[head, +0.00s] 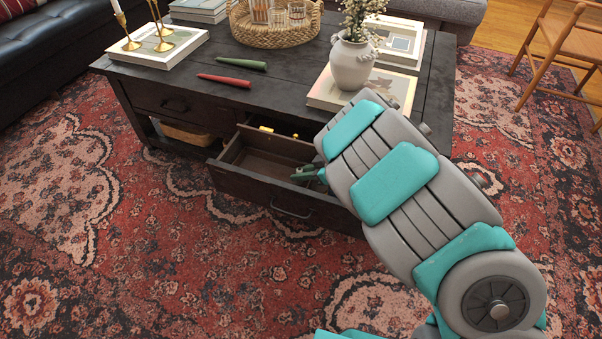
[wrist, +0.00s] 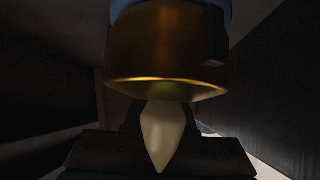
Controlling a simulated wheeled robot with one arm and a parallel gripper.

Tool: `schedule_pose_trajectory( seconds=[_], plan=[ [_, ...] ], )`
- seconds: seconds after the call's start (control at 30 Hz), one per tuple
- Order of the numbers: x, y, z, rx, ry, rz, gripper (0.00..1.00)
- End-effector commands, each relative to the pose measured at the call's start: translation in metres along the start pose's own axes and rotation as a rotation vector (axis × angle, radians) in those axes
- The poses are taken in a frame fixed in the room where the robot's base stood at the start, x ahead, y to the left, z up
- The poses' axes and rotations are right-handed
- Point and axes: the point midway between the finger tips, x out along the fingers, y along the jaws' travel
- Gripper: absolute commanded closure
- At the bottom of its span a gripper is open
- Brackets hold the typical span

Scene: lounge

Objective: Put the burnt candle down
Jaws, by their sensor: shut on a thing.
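My gripper (head: 309,174) is at the open drawer (head: 232,153) of the dark coffee table, low at its right part, partly hidden by my arm. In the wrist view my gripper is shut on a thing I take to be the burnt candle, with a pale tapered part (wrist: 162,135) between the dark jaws. A brass-coloured, cup-like part (wrist: 165,60) with a blue edge above it fills the upper middle. The picture is dark, so I cannot tell how these parts join or whether the candle touches the drawer floor.
A red taper (head: 224,80) and a green taper (head: 241,63) lie on the tabletop (head: 290,82). A white vase (head: 352,64) stands on a book at the right. A wicker tray (head: 273,36) is at the back. A small yellow item (head: 266,129) is in the drawer.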

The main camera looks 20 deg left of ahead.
Motion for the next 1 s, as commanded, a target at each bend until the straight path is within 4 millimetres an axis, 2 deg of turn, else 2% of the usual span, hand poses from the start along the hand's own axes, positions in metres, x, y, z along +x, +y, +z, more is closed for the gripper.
schedule_pose_trajectory(
  seconds=[0.17,0.2,0.43,0.8,1.0],
  plan=[
    [0.001,0.0,0.002,0.001,0.0,-0.001,1.0],
    [0.002,0.0,0.002,0.001,0.0,0.0,0.75],
    [0.001,0.0,0.002,0.001,0.0,0.0,0.49],
    [-0.002,0.0,-0.001,-0.001,0.0,0.0,0.48],
    [-0.038,0.001,-0.005,0.001,-0.002,0.004,0.48]
  ],
)
